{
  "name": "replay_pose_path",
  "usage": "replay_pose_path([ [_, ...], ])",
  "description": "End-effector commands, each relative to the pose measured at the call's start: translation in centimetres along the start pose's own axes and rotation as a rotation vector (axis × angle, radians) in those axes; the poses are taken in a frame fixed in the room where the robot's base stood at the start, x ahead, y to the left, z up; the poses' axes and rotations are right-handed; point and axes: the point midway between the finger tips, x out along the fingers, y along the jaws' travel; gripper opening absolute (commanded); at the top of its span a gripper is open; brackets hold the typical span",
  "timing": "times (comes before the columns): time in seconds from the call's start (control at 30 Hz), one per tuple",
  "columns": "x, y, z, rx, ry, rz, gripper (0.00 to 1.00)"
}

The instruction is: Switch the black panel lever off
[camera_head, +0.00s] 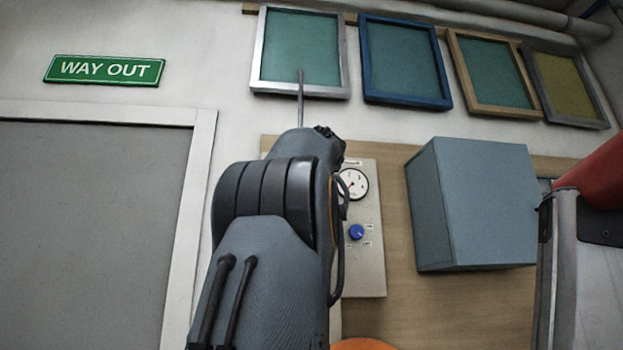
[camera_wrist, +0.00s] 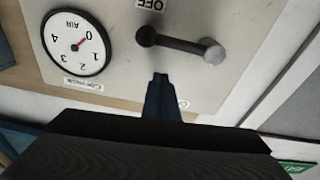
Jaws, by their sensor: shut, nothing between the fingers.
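The black panel lever (camera_wrist: 180,44) shows in the wrist view as a dark rod, with a dark round end at left and a grey round end at right. An upside-down OFF label (camera_wrist: 152,4) is above its left end. Another label (camera_wrist: 182,103) below is mostly hidden by my gripper. My gripper (camera_wrist: 160,78) is shut and empty, its tips just below the rod in the picture; whether they touch it I cannot tell. In the head view my arm hides the lever and gripper. The pale panel (camera_head: 369,270) shows right of the arm.
An air gauge (camera_wrist: 77,44) is left of the lever in the wrist view. A blue knob (camera_head: 356,232) sits below the gauge in the head view. A grey box (camera_head: 475,205) is on the wall at right. Framed screens (camera_head: 404,62) hang above.

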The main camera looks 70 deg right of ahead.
Motion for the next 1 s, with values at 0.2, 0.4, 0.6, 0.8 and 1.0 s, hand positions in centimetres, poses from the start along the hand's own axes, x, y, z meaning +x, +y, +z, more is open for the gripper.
replay_pose_path([
  [0.2, -3.6, -0.2, 0.4, -0.001, 0.002, 0.001, 0.00],
  [0.4, -6.8, -0.2, 0.3, -0.001, 0.002, 0.001, 0.00],
  [0.6, -8.4, -0.2, 0.2, -0.001, 0.000, 0.000, 0.00],
  [0.8, -8.6, -0.2, 0.1, 0.000, 0.000, -0.001, 0.00],
  [1.0, -8.6, -0.2, 0.1, 0.000, 0.000, -0.001, 0.00],
])
